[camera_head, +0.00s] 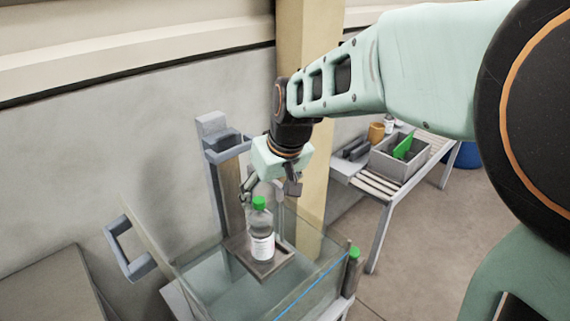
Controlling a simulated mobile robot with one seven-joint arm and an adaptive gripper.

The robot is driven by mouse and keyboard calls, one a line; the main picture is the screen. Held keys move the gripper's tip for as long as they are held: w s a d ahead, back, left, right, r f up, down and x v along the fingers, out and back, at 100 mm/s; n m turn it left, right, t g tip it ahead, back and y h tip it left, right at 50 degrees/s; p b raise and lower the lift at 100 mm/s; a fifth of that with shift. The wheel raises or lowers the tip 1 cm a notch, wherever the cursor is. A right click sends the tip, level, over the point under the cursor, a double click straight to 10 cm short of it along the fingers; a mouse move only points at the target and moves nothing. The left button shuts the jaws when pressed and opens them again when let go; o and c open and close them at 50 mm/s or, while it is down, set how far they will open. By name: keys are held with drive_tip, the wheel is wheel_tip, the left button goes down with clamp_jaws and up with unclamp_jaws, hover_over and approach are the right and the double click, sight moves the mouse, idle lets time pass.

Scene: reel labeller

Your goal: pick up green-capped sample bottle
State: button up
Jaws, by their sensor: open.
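The green-capped sample bottle (262,240) stands upright on a small dark platform (268,270), with a white label on its clear body. My gripper (270,195) hangs just above and behind the cap, its fingers apart, with nothing seen between them. I cannot tell whether a finger touches the bottle. A second green-capped bottle (352,272) stands to the right, outside the clear-walled tank.
The clear-walled tank (205,285) surrounds the platform, with a grey upright frame (212,165) behind it. A grey handle (125,250) sticks out at the left. A slatted bench (385,185) with a grey bin (385,165) stands behind right. Open floor lies at right.

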sight(262, 211)
drive_tip(key=shift+n, duration=0.3)
drive_tip(key=x, duration=0.5)
drive_tip(key=shift+s+a+f, duration=0.1)
drive_tip(key=shift+s+f, duration=0.1)
drive_tip(key=shift+f, duration=0.1)
drive_tip(key=shift+x, duration=2.95)
drive_tip(key=shift+w, duration=0.1)
drive_tip(key=shift+r, duration=0.1)
clamp_jaws()
